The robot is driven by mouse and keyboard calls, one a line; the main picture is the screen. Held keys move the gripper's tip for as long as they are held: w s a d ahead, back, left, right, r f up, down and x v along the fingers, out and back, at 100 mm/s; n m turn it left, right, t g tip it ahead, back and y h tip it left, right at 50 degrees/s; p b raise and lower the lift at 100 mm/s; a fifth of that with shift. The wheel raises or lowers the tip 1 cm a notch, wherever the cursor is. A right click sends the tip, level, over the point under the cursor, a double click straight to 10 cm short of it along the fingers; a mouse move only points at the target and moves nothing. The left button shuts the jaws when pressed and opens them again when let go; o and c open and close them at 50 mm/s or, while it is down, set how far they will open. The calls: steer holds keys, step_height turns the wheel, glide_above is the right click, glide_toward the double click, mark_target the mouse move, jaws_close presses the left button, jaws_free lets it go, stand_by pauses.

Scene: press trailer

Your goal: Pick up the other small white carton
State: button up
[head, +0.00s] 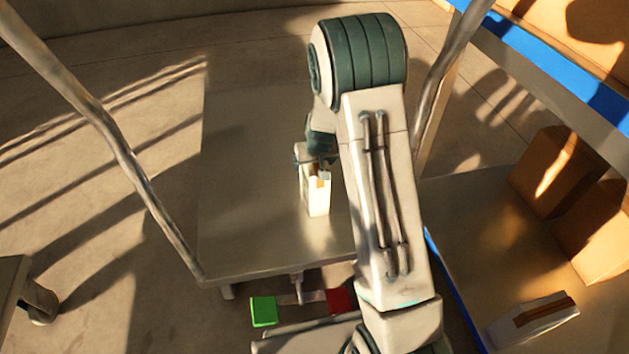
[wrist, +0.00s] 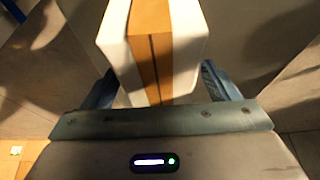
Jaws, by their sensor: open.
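A small white carton (head: 318,198) with an orange-brown stripe stands upright on the grey flat bed in the head view. My gripper (head: 316,166) is at its upper end, partly hidden by my arm. In the wrist view the white carton (wrist: 183,45) lies between the two open fingers of my gripper (wrist: 157,78), and the jaws are not closed on it. Another small white carton (head: 535,322) with a brown stripe lies on the shelf at the lower right of the head view, away from my gripper.
The flat bed (head: 250,215) is otherwise clear. Brown boxes (head: 550,172) stand on the right shelf (head: 470,235), which has a blue edge. Pale posts (head: 120,145) rise beside the bed. A green block (head: 263,311) and a red block (head: 341,300) sit below its near edge.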

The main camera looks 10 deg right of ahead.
jaws_close()
steer(key=shift+r, duration=0.1)
steer(key=shift+r, duration=0.2)
